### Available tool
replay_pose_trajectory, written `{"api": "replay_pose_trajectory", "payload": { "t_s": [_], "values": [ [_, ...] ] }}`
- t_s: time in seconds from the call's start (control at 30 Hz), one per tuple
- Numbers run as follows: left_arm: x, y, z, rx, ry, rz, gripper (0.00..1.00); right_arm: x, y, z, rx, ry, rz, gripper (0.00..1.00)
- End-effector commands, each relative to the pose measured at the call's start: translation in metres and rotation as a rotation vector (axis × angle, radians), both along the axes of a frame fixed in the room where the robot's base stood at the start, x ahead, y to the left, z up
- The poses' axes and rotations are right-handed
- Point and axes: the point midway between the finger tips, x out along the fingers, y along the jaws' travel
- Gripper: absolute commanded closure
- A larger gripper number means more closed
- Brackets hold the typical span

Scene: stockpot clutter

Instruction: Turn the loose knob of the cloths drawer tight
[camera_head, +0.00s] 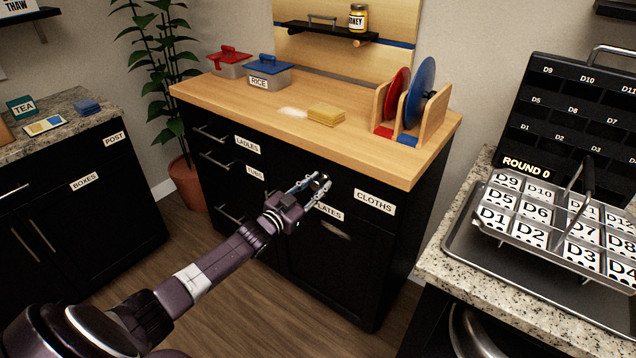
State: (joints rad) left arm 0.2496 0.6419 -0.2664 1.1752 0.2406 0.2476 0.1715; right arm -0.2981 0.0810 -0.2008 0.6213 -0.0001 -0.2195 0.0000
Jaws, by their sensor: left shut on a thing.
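The cloths drawer (345,188) is at the upper right of the black cabinet front, under the wooden top, and bears a white CLOTHS label (374,202). My left gripper (318,184) reaches in from the lower left and is in front of this drawer, left of the label. It is shut on the small dark knob (321,181), which shows between its fingertips. The fingers hide part of the knob, and I cannot tell whether it sits flush on the drawer. My right gripper is not in view.
On the wooden top (240,106) are a yellow sponge (327,115), a RICE box (268,76), a red-lidded box (229,63) and a rack with plates (421,85). A granite counter (455,252) with a metal tray stands right. The floor before the cabinet is clear.

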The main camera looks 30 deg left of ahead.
Motion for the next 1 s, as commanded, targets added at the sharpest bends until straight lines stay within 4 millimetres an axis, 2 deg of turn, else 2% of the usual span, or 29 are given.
{"api": "replay_pose_trajectory", "payload": {
  "t_s": [0.1,0.2,0.53,0.8,1.0],
  "values": [
    [0.0,0.001,-0.001,0.171,-0.012,0.001,1.0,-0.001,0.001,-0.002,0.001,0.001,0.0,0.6],
    [0.0,0.001,0.0,0.263,-0.02,0.001,1.0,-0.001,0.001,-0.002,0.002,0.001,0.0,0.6],
    [0.0,0.001,0.0,0.304,-0.022,0.001,1.0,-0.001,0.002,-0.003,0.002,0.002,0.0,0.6],
    [0.0,0.001,-0.001,0.643,-0.046,0.002,1.0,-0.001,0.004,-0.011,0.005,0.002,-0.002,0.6],
    [0.001,0.001,0.001,0.689,-0.049,0.002,1.0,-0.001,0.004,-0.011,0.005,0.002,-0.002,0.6]
  ]
}}
